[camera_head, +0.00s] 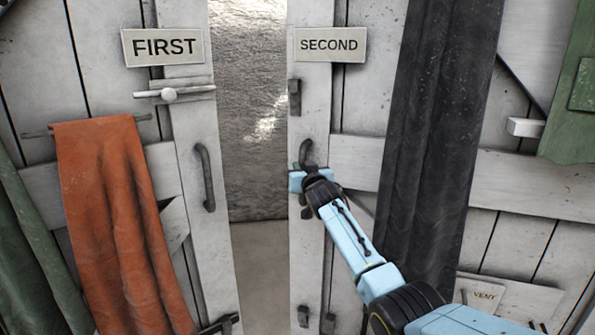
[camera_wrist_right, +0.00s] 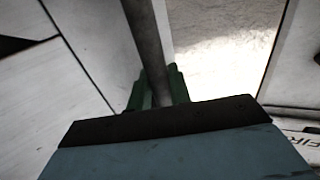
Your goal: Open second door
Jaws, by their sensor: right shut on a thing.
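The second door (camera_head: 310,120) is a white plank door with a sign reading SECOND (camera_head: 331,45). Its dark curved handle (camera_head: 306,150) is near its left edge. My right gripper (camera_head: 303,176) is shut on this handle. In the right wrist view the dark handle bar (camera_wrist_right: 147,45) runs down between the green fingertips (camera_wrist_right: 157,90). A gap with a rough grey wall behind it lies between this door and the first door (camera_head: 190,120). My left gripper is not in the head view.
The first door has a FIRST sign (camera_head: 165,46), a bolt (camera_head: 172,94) and its own handle (camera_head: 205,178). An orange cloth (camera_head: 115,220) hangs at left. A black cloth (camera_head: 430,150) hangs right of my right gripper.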

